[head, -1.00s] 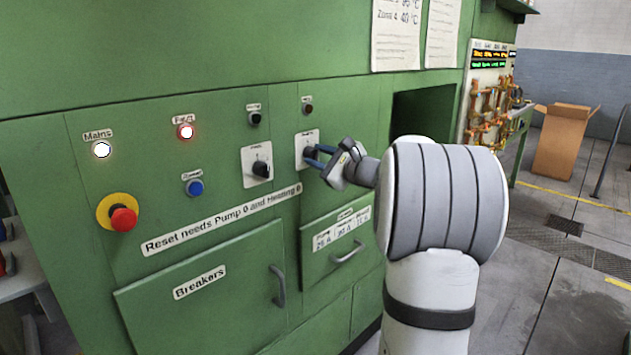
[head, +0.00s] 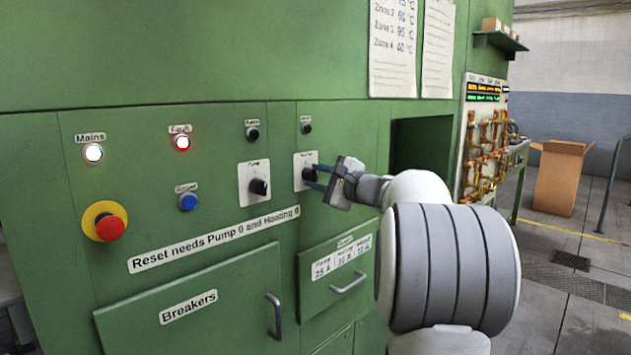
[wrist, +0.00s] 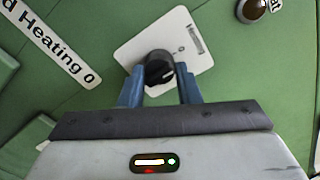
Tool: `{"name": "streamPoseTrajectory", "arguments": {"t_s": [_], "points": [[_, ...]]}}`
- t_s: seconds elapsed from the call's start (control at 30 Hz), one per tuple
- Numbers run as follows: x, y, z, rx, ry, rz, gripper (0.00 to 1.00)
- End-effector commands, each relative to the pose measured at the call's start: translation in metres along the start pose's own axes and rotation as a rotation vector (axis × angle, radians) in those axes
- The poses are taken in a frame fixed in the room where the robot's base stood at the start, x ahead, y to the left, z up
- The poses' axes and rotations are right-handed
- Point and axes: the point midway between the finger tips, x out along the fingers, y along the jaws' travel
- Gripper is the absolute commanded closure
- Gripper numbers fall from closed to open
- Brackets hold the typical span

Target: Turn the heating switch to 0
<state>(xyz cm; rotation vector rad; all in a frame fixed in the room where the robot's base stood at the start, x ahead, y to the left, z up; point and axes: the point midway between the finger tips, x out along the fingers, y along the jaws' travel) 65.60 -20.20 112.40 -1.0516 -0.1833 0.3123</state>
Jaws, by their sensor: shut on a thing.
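The heating switch (head: 308,174) is a black rotary knob on a white plate, on the green panel to the right of the similar pump switch (head: 259,187). My gripper (head: 314,179) reaches it from the right, its blue fingers on either side of the knob. In the wrist view the heating switch (wrist: 158,70) sits between the fingertips of my gripper (wrist: 160,84), shut on it. A pale pointer line shows on the knob, and a 0 mark is on the plate. In the head view my fingers partly cover the knob.
A drawer handle (head: 350,283) sticks out below the switch. A dark opening (head: 418,146) lies to the right.

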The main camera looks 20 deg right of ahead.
Motion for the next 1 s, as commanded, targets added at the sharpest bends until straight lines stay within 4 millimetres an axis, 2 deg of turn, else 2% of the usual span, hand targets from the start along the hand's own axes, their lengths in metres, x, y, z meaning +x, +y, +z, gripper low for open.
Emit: {"name": "streamPoseTrajectory", "arguments": {"t_s": [0.03, 0.13, 0.17, 0.4, 0.63, 0.73, 1.0], "points": [[0.001, 0.006, -0.002, 0.003, -0.001, 0.011, 0.93], [0.001, 0.006, -0.002, 0.003, -0.001, 0.012, 0.93], [0.001, 0.006, -0.002, 0.003, -0.002, 0.012, 0.68], [0.001, 0.004, 0.0, 0.002, -0.002, 0.007, 0.49], [0.0, 0.002, 0.0, 0.002, -0.002, 0.004, 0.49], [-0.007, 0.001, 0.0, 0.002, 0.0, 0.003, 0.49], [-0.052, 0.002, 0.0, 0.002, 0.0, 0.002, 0.49]]}}
